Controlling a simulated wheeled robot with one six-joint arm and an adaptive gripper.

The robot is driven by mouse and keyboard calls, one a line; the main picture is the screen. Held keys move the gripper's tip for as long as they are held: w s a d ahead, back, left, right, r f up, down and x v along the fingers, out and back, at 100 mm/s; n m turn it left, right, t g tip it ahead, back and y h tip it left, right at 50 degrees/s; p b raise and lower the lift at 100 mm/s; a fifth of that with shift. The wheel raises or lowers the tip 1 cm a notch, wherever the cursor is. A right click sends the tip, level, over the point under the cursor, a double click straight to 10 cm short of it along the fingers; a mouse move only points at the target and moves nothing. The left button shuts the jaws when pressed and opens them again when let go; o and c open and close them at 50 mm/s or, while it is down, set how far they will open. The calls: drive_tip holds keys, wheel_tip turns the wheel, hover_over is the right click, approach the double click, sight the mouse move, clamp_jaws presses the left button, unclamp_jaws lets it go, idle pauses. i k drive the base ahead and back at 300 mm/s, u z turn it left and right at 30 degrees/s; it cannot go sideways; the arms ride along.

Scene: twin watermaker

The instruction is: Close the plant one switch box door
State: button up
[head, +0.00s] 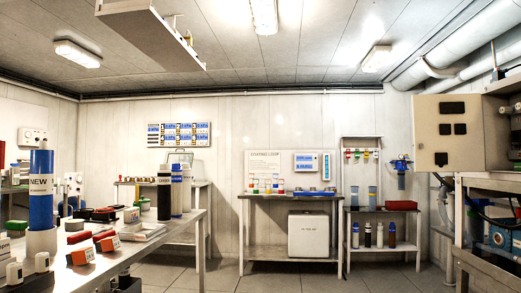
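A beige switch box door (429,149) with several black square and rectangular fittings is at the right in the head view. It appears to stand swung out to the left of its box (502,132), whose inside looks partly exposed at the picture's right edge. The box's right part is cut off by the frame. I cannot read a plant number on the door or the box. My gripper is not in view, so nothing shows of its distance from the door.
A metal frame (486,183) with pipes and blue parts stands below the box. A workbench (200,222) with filters and boxes is at the left. Back tables (290,197) line the wall. Floor (395,275) is clear in the middle.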

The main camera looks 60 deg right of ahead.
sight(449, 127)
drive_tip(key=z, duration=1)
drive_tip(key=i, duration=1.15)
drive_tip(key=z, duration=1.5)
drive_tip(key=i, duration=1.8)
drive_tip(key=z, duration=1.8)
drive_tip(key=i, duration=0.75)
drive_tip(key=z, duration=0.9)
